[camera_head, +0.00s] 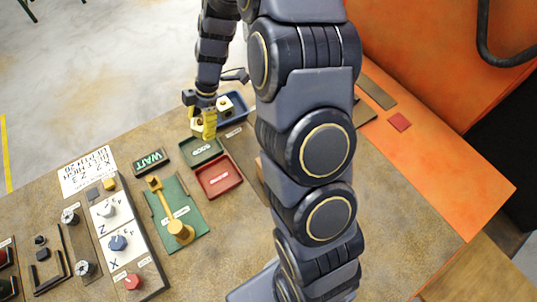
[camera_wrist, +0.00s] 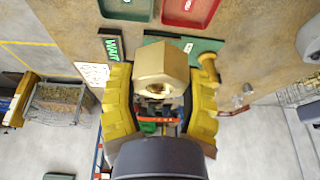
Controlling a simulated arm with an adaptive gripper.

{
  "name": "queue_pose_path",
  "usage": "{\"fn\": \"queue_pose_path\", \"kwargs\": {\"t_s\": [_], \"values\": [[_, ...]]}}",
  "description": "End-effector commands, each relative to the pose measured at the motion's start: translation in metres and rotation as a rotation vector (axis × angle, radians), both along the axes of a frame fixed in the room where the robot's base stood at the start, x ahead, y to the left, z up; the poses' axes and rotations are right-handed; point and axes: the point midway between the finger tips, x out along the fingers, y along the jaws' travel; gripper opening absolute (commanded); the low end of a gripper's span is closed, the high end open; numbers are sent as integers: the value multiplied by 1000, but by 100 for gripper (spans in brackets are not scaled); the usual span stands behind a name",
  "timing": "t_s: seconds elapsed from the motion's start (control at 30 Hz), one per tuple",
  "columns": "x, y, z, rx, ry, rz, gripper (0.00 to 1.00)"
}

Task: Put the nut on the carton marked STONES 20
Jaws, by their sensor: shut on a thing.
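A brass hexagonal nut (camera_wrist: 162,66) with a round hole is held between the yellow fingers of my gripper (camera_wrist: 160,88) in the wrist view. In the head view my gripper (camera_head: 208,122) is above the far part of the table, near the blue tray and green tray. The nut cannot be clearly made out there. Pale block-like things (camera_head: 225,104) show beside the gripper at the blue tray, partly covered by it. I cannot read STONES 20 on anything, so I cannot tell which thing is the carton.
A blue tray (camera_head: 240,113), green tray (camera_head: 220,149) and red tray (camera_head: 238,184) stand close together. A WAIT sign (camera_head: 150,161) and a green mat (camera_head: 197,217) with a brass lever (camera_head: 157,188) lie nearer. Knob panels fill the left. My arm hides the table's middle.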

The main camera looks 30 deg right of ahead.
Motion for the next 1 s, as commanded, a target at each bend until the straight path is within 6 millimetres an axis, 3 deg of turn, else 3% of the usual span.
{"fn": "queue_pose_path", "kwargs": {"t_s": [0.03,0.1,0.3,0.43,0.6,1.0], "values": [[-14,-25,5,4,1,-22,16],[-34,-52,9,1,1,-33,16],[-90,-103,19,8,-5,-43,16],[-114,-118,22,13,-11,-39,16],[-128,-125,22,13,-17,-35,16],[-130,-125,-26,16,-15,-31,16]]}}
